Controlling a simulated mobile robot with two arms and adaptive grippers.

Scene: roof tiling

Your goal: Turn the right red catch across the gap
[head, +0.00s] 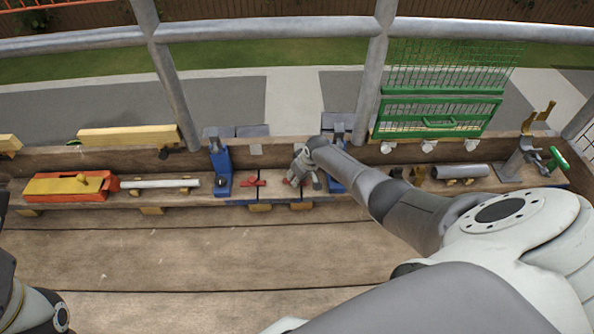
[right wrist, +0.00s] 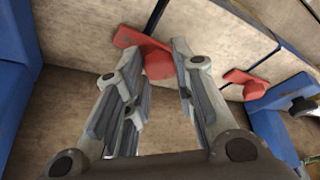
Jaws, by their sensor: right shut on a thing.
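The right red catch (head: 287,182) sits on the wooden bench by a seam, mostly hidden by my right gripper (head: 304,178) in the head view. In the right wrist view this catch (right wrist: 157,62) is a red bar with a rounded knob. The fingers of my right gripper (right wrist: 156,55) are shut on the knob, one on each side. The bar reaches out beyond the fingers toward a dark seam. The left red catch (head: 253,183) is free and also shows in the right wrist view (right wrist: 247,83). My left gripper is out of view.
Blue clamps (head: 221,172) stand on either side of the catches. An orange box with a yellow lid (head: 67,186) and a pale tube (head: 160,184) lie left. A green rack (head: 437,117), grey cylinder (head: 460,171) and vise (head: 524,157) are right. The front boards are clear.

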